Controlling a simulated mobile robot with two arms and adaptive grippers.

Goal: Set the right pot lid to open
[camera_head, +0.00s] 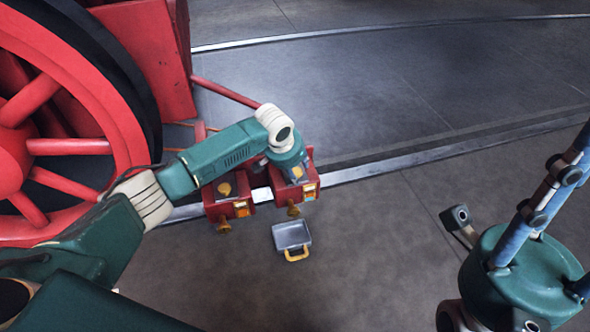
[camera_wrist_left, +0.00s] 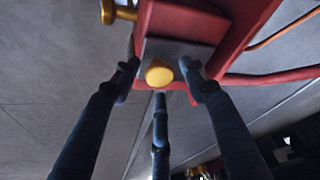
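The right pot (camera_head: 311,168) is a red box with a yellow tap and an orange-and-white label on its front. Its grey lid (camera_wrist_left: 172,48) lies on top with a round yellow knob (camera_wrist_left: 158,73); the knob also shows in the head view (camera_head: 297,172). My left gripper (camera_wrist_left: 160,80) has its three dark fingers spread around the knob, with gaps at the two side fingers. Whether the lower finger touches the knob, I cannot tell. In the head view my left wrist hides part of the right pot. My right gripper (camera_head: 530,240) is at the right edge, fingers spread, apart from the pots.
A similar left pot (camera_head: 212,211) with a yellow knob stands beside the right one. A small grey pan (camera_head: 292,234) with a yellow handle lies on the floor in front. A red wheel (camera_head: 75,147) stands at left. Metal rails (camera_head: 400,160) cross the floor; the floor at right centre is clear.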

